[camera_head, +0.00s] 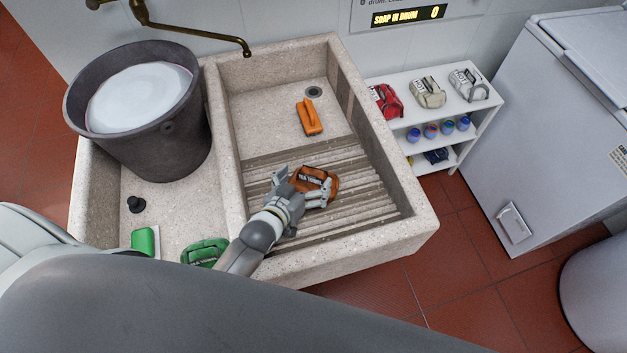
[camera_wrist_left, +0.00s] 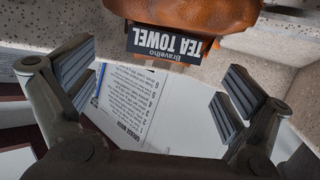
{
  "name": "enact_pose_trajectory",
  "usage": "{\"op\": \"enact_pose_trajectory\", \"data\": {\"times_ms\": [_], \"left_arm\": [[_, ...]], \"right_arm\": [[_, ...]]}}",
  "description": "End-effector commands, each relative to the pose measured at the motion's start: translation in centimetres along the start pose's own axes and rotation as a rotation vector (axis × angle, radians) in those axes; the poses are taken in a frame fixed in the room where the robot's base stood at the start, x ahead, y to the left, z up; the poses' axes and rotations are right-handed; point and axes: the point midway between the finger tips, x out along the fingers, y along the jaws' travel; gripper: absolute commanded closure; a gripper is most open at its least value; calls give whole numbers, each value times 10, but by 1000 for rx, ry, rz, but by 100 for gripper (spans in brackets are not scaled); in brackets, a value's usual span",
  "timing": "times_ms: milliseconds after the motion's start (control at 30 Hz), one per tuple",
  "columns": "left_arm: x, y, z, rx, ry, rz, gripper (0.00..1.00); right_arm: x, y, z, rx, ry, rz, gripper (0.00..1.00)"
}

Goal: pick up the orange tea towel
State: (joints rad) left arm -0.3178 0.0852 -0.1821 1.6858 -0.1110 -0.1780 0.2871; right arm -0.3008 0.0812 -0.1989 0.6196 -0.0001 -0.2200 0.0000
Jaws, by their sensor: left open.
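The orange tea towel (camera_head: 319,180) is a folded bundle with a dark label reading "TEA TOWEL". It lies on the ribbed washboard slope of the right stone basin. It also shows at the top of the left wrist view (camera_wrist_left: 185,14), with its label facing the camera. My left gripper (camera_head: 306,188) is at the towel in the head view, its fingers partly over it. In the left wrist view the fingers are open and spread apart, with the towel beyond them and nothing gripped. Whether the fingers touch the towel I cannot tell. My right gripper is not in view.
An orange scrubbing tool (camera_head: 310,119) lies higher in the same basin. A dark bucket (camera_head: 185,135) stands in the left basin, with a green block (camera_head: 143,241) and green towel (camera_head: 205,252) nearer. A white shelf (camera_head: 432,115) holds folded towels. The stone rim (camera_head: 400,239) borders the washboard.

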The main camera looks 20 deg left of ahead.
Motion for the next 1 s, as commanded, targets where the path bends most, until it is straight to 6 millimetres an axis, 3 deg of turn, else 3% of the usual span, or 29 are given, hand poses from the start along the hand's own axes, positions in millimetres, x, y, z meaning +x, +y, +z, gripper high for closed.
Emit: {"op": "enact_pose_trajectory", "data": {"times_ms": [300,667,1000], "left_arm": [[36,-3,-1,1,1,0,2],[41,-3,0,1,0,1,3],[41,-3,0,1,0,1,47]], "right_arm": [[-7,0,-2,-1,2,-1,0],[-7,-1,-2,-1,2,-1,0],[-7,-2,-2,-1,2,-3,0]]}}
